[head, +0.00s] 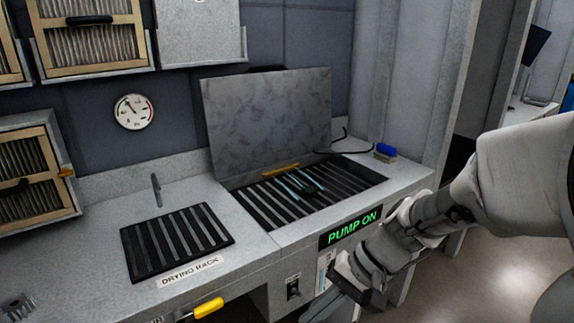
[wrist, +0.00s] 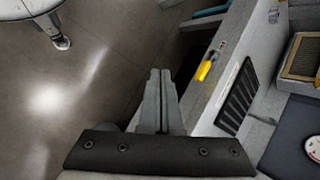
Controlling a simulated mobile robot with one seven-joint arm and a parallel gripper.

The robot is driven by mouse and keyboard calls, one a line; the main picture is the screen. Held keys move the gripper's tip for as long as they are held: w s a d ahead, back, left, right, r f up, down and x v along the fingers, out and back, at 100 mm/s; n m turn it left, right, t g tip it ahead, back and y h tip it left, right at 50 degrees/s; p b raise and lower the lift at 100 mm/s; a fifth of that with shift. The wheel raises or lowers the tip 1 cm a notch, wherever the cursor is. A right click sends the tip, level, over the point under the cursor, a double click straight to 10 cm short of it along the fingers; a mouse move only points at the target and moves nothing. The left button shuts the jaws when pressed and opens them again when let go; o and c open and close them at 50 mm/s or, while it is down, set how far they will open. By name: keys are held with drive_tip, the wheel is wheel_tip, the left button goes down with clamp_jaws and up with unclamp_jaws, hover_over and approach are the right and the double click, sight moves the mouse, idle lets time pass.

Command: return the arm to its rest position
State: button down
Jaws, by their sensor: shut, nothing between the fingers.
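My gripper (head: 362,282) is at the lower right of the head view, in front of the counter's front face and below the lit "PUMP ON" sign (head: 350,228). My arm reaches in from the right edge. In the wrist view my gripper (wrist: 160,75) has its two fingers together, with nothing between them. It points over the floor, to the left of the counter in that view. It appears clear of the counter, though the exact gap is hard to tell.
The counter (head: 95,250) holds a drying rack (head: 178,242) and a slatted basin (head: 300,195) with its lid raised (head: 268,115). A yellow handle (head: 208,307) sticks out at the counter's front. Open floor (head: 490,255) lies to the right.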

drive_tip(key=s+d+r+n+t+h, duration=0.4)
drive_tip(key=s+d+r+t+h, duration=0.25)
drive_tip(key=d+r, duration=0.3)
wheel_tip(320, 180, up, 14)
drive_tip(key=p, duration=1.3)
drive_tip(key=shift+s+h, duration=0.15)
drive_tip(key=shift+h, duration=0.3)
